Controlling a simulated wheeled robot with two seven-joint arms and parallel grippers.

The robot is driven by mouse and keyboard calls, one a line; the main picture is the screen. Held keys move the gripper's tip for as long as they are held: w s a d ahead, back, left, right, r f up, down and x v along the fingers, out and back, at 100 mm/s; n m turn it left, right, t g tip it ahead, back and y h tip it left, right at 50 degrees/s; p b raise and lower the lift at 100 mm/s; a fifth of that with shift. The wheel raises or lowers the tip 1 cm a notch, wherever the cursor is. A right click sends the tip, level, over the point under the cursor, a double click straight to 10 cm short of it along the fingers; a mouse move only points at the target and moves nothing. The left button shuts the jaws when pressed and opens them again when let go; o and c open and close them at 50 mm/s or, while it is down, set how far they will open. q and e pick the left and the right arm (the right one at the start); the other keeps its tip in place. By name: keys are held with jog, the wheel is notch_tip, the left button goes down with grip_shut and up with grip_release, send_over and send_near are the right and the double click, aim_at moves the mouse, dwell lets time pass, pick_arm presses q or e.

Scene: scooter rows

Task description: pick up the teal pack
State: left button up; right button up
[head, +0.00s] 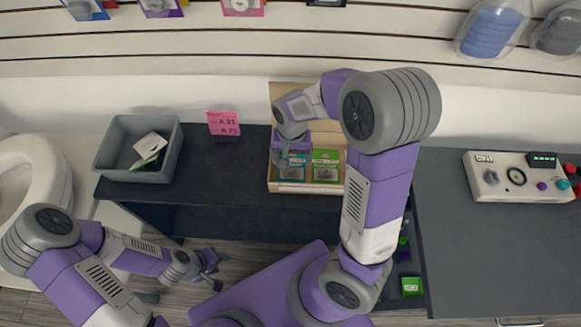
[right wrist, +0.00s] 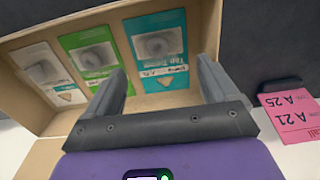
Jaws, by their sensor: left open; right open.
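The teal pack (head: 292,172) lies in an open cardboard box (head: 300,188) on the dark counter, at the left end of the row in the head view. In the right wrist view the teal pack (right wrist: 162,50) shows between the fingers. My right gripper (head: 283,157) is over the box's left part and partly covers the teal pack. In the right wrist view the right gripper (right wrist: 162,72) is open with nothing held; contact with the pack cannot be told. My left gripper (head: 210,268) is open and empty, low in front of the counter.
A green pack (right wrist: 92,55) lies beside the teal one, then a white pack (right wrist: 48,72). A pink sign (head: 223,123) and a grey bin (head: 112,150) stand left of the box. A control panel (head: 515,180) is on the right counter.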

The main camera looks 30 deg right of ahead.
aim_at(292, 166)
notch_tip(292, 166, down, 5)
jog(key=shift+d+b, duration=0.1)
jog(key=shift+b, duration=1.1)
jog(key=shift+r, duration=0.1)
jog(key=c, duration=1.2)
jog(key=shift+o, duration=0.2)
notch_tip(292, 166, up, 10)
jog(key=p, duration=0.4)
